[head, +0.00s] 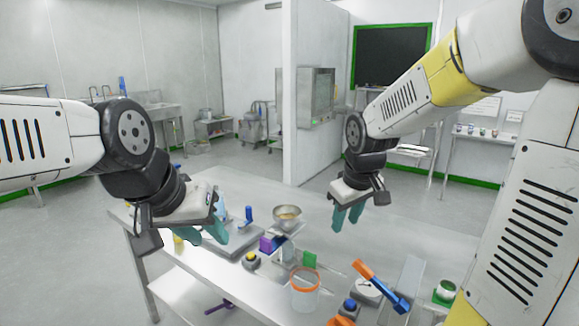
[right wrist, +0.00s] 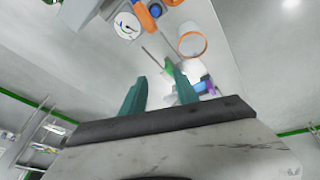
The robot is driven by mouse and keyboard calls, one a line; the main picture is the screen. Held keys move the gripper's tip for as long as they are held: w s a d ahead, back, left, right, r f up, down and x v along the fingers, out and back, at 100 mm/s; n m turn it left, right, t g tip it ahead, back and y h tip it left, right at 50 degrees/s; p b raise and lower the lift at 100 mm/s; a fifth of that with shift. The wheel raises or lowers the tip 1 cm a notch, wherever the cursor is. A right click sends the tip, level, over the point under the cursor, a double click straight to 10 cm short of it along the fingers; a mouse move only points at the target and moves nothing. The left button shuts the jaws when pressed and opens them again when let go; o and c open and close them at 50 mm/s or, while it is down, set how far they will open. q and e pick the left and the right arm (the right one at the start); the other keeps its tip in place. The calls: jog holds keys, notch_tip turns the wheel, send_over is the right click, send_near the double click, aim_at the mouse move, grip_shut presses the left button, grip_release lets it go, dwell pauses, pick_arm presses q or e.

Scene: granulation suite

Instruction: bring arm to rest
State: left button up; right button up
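My left gripper (head: 204,234) hangs over the left end of the steel table, with its teal fingers apart and nothing visible between them. My right gripper (head: 346,220) is above the back right part of the table, pointing down. In the right wrist view its two teal fingers (right wrist: 158,92) stand apart with nothing between them. Both arms are bent at the elbow and held above the table (head: 235,288).
On the table are a metal bowl (head: 287,217), an orange-rimmed clear container (head: 305,292), a purple block (head: 266,244), an orange-and-blue tool (head: 381,286) and a round dial (head: 368,289). A white partition (head: 307,90) stands behind the table. Open floor (head: 60,240) lies at the left.

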jog(key=s+r+m+t, duration=0.1)
jog(key=s+r+m, duration=0.1)
jog(key=s, duration=0.6)
jog(key=s+r+m+t+y, duration=0.1)
jog(key=s+r+m, duration=0.2)
jog(key=s, duration=0.5)
jog(key=shift+d+r+m+y, duration=0.3)
jog(key=shift+d+r, duration=0.05)
jog(key=shift+r, duration=0.55)
